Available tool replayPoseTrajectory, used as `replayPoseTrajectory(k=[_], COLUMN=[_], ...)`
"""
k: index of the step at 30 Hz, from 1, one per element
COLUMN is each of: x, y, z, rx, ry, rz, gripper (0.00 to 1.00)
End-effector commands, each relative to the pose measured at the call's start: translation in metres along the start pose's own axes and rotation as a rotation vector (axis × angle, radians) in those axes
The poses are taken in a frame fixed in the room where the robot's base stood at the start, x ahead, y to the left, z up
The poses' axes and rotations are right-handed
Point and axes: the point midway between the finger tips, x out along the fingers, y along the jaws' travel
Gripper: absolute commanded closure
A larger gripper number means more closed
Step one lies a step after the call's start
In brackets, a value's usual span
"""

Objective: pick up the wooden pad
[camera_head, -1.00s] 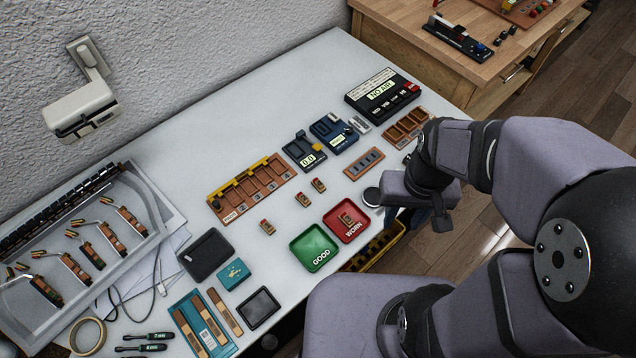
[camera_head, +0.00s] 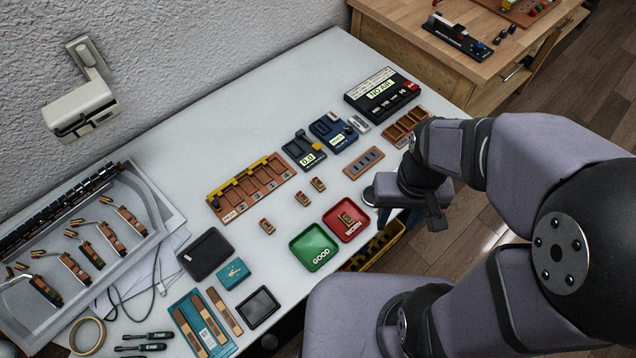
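Three small wooden pads with reddish tops lie on the white table: one at the left (camera_head: 267,226), one in the middle (camera_head: 302,199) and one at the right (camera_head: 318,184). Another similar piece (camera_head: 347,218) lies in the red WORN tray (camera_head: 358,233). I cannot tell which one is meant. The end of my arm is at the table's right edge, to the right of the pads and apart from them. My gripper's fingers are not clearly visible there.
A green GOOD tray (camera_head: 313,247) stands left of the red tray. A numbered wooden rack (camera_head: 247,189) and small gauges (camera_head: 304,151) lie behind the pads. A yellow bin (camera_head: 375,250) is at the front edge. Bare tabletop surrounds the three pads.

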Motion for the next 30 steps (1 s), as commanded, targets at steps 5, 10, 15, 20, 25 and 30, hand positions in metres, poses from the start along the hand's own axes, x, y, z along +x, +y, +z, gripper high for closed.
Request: replayPoseTrajectory(k=[5, 10, 15, 20, 25, 30], x=[0.036, 0.069, 0.103, 0.130, 0.117, 0.095], y=[-0.021, -0.046, -0.082, -0.122, -0.153, -0.169], z=[0.025, 0.017, -0.024, -0.086, -0.161, -0.201], rx=[-0.109, -0.223, -0.327, -0.428, -0.505, -0.620], ry=[-0.147, -0.245, -0.265, -0.209, -0.070, 0.021], rz=[0.009, 0.031, 0.048, 0.041, 0.014, 0.003], gripper=[0.61, 0.61, 0.61, 0.61, 0.61, 0.61])
